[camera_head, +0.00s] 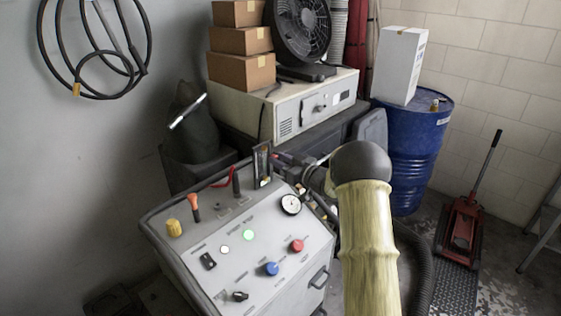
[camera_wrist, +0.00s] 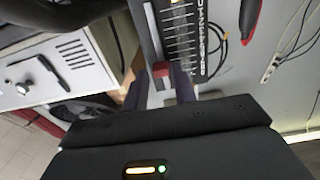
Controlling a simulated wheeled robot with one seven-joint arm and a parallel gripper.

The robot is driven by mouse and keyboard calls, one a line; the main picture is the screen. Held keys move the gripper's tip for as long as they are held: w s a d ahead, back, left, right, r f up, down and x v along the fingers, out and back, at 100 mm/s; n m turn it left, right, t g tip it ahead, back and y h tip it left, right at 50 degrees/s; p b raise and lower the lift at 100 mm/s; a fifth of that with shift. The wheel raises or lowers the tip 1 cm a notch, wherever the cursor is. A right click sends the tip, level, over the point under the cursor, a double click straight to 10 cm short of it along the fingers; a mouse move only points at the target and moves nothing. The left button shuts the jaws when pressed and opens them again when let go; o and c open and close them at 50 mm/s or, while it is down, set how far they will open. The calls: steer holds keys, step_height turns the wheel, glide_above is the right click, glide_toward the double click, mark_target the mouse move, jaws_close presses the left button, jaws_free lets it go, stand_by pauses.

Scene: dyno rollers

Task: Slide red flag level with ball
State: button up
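A small red flag (camera_wrist: 160,69) sits on a narrow upright track beside a dark scale (camera_wrist: 186,38) with pale tick marks in the wrist view. My gripper (camera_wrist: 160,80) has its two bluish fingers apart, one on each side of the flag's near end. I cannot tell whether they touch it. In the head view the upright dark gauge (camera_head: 262,164) stands at the back edge of the grey console, and my gripper (camera_head: 275,158) reaches it from the right. The ball cannot be made out in either view.
The console top (camera_head: 205,272) carries a red lever, an orange-topped lever, a yellow knob, a round dial (camera_head: 290,204) and red and blue buttons. Behind are a beige cabinet (camera_head: 285,112) with boxes and a fan, and a blue drum (camera_head: 408,160). A red jack (camera_head: 463,232) stands right.

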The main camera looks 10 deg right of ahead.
steer(key=b+v, duration=0.2)
steer(key=v, duration=1.5)
steer(key=shift+s+d, duration=0.15)
steer(key=shift+r, duration=0.1)
steer(key=s+a+m+g+h+p, duration=0.3)
steer(key=s+a+g+h+p, duration=0.1)
steer(key=s, duration=0.9)
steer(key=s+a+r+m+g+h+p, duration=0.1)
steer(key=s+a+m+g+h+p, duration=0.3)
steer(key=s, duration=0.9)
steer(key=a+g+h+p, duration=0.1)
steer(key=a+g+h, duration=0.1)
steer(key=a+g, duration=0.1)
steer(key=shift+s+r+g+h+p, duration=0.25)
steer(key=shift+r+g+h+p, duration=0.05)
steer(key=shift+g, duration=0.2)
